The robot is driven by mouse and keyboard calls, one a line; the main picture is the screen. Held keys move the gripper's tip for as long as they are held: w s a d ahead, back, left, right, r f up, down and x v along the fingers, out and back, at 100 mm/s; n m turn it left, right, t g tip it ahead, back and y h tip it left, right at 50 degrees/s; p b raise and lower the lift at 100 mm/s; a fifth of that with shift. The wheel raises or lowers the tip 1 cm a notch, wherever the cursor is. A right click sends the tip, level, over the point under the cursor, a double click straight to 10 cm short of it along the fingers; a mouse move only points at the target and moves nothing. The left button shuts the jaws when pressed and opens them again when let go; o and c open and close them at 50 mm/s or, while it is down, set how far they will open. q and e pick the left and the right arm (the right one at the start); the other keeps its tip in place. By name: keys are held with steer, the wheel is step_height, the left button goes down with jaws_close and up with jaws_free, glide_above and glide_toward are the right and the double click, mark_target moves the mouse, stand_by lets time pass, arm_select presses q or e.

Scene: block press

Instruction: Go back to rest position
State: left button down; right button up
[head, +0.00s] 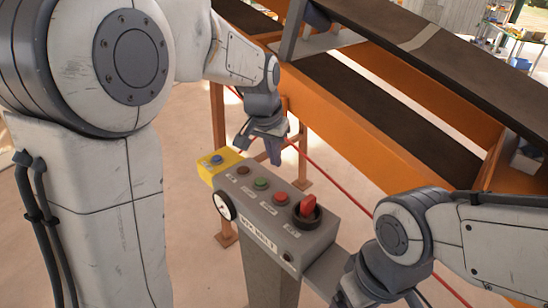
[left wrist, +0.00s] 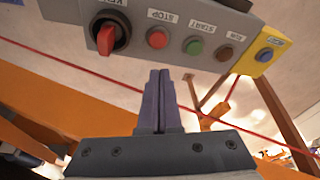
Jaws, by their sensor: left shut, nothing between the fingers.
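My left gripper (head: 275,155) hangs just behind the back edge of the grey control box (head: 250,218) in the head view, apart from it. In the left wrist view its two dark fingers (left wrist: 158,98) are pressed together with nothing between them, pointing toward the box's row of buttons. My right arm comes in from the lower right. Its gripper (head: 375,292) is at the bottom edge, right of the box, mostly cut off, so its fingers are not clear.
The box carries a red rotary switch (head: 308,206), a red button (head: 280,198), a green button (head: 261,183) and a yellow end with a blue button (head: 217,159). An orange-framed conveyor (head: 375,105) stands behind. A red cable (head: 335,178) runs between. Floor at left is clear.

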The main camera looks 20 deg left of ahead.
stand_by(0.5)
arm_select(q)
steer(key=s+d+f+m+g, duration=0.25)
steer(key=s+d, duration=0.75)
steer(key=s, duration=0.5)
steer(key=s+f+m, duration=0.2)
steer(key=s+f, duration=0.1)
steer(key=s, duration=1)
steer(key=shift+d+f+g, duration=0.15)
steer(key=shift+f+g, duration=0.15)
steer(key=shift+g, duration=0.15)
steer(key=shift+w+m, duration=0.1)
steer(key=shift+m, duration=0.15)
